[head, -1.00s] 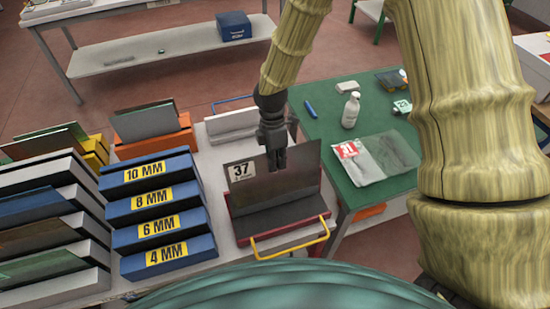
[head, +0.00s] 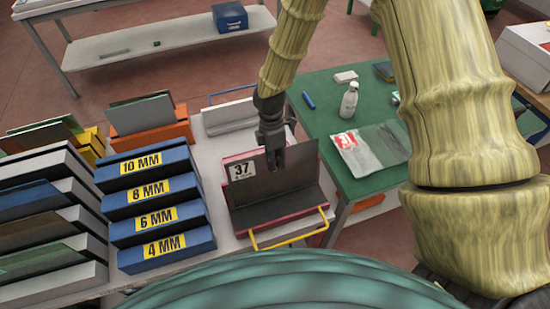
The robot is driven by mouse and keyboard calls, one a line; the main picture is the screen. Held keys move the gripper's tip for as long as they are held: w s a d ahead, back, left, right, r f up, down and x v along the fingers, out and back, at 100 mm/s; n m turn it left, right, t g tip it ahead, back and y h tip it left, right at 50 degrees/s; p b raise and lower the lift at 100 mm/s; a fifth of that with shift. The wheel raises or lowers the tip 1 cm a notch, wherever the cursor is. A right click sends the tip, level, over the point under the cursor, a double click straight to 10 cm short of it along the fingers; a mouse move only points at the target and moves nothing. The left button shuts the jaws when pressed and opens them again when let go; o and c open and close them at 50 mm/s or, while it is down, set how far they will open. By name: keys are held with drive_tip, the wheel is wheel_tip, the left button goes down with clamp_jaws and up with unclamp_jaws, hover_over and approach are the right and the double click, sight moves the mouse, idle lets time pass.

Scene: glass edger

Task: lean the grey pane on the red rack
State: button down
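The red rack (head: 324,221) stands on the light bench, with a yellow bar handle at its front. The dark grey pane (head: 297,177) stands in it, tilted back, its lower edge down at the rack's bed. A white label reading 37 shows at the upper left of the pane and rack. My gripper (head: 275,164) points down at the middle of the pane's top edge, its fingertips overlapping the pane. Whether the fingers pinch the pane or are just in front of it is too small to tell.
Blue slotted blocks marked in MM (head: 165,217) stand left of the rack. An orange rack (head: 150,138) and a white rack (head: 228,117) stand behind. The green table (head: 318,122) at right holds a white bottle (head: 349,100) and a clear bag (head: 377,150).

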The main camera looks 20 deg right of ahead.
drive_tip(key=shift+w+b+x, duration=0.2)
drive_tip(key=shift+b+x, duration=0.1)
drive_tip(key=shift+x, duration=0.55)
drive_tip(key=shift+w+b+x, duration=0.2)
drive_tip(key=shift+b+x, duration=0.1)
drive_tip(key=shift+x, duration=0.55)
drive_tip(key=shift+f, duration=0.4)
drive_tip(key=c, duration=1.6)
unclamp_jaws()
drive_tip(key=shift+o, duration=0.2)
drive_tip(key=v, duration=1.2)
drive_tip(key=shift+a, duration=0.1)
